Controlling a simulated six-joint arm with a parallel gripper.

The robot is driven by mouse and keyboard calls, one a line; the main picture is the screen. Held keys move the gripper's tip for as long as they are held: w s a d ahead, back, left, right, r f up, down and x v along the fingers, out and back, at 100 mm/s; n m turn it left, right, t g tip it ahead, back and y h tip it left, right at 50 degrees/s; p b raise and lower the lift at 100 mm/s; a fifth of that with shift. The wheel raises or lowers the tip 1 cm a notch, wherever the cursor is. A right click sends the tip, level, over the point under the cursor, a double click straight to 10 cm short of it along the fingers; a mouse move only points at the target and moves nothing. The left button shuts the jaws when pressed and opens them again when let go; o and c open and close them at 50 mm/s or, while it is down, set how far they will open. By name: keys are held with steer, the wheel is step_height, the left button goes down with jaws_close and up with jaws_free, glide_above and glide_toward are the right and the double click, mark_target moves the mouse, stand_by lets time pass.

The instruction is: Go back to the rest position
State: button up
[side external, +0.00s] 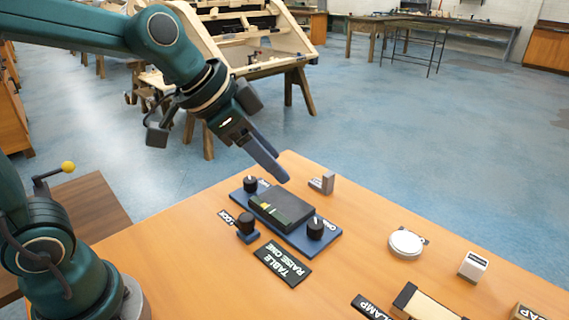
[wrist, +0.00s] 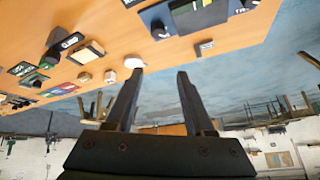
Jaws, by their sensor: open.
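My gripper (side external: 270,163) is tilted down and forward above the far edge of the orange wooden table (side external: 180,262), above and behind a blue panel with black knobs (side external: 322,240). In the wrist view my gripper (wrist: 160,75) shows two dark fingers spread apart with nothing between them. It holds nothing and appears clear of the table. The wrist view is tipped, with the table at the top and the room at the bottom.
A small grey bracket (side external: 322,183), a white round disc (side external: 405,243) and a white block (side external: 473,265) stand on the table. A wooden frame on trestles (side external: 255,50) stands behind. Blue floor lies open beyond.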

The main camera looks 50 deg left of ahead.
steer(key=s+a+f+n+g+y, duration=0.1)
steer(key=s+a+f+n, duration=0.2)
steer(key=s, duration=1)
steer(key=n, duration=0.2)
steer(key=shift+a+f+n+y, duration=0.15)
steer(key=shift+a+n+y, duration=0.05)
steer(key=shift+n+y, duration=0.2)
stand_by(0.9)
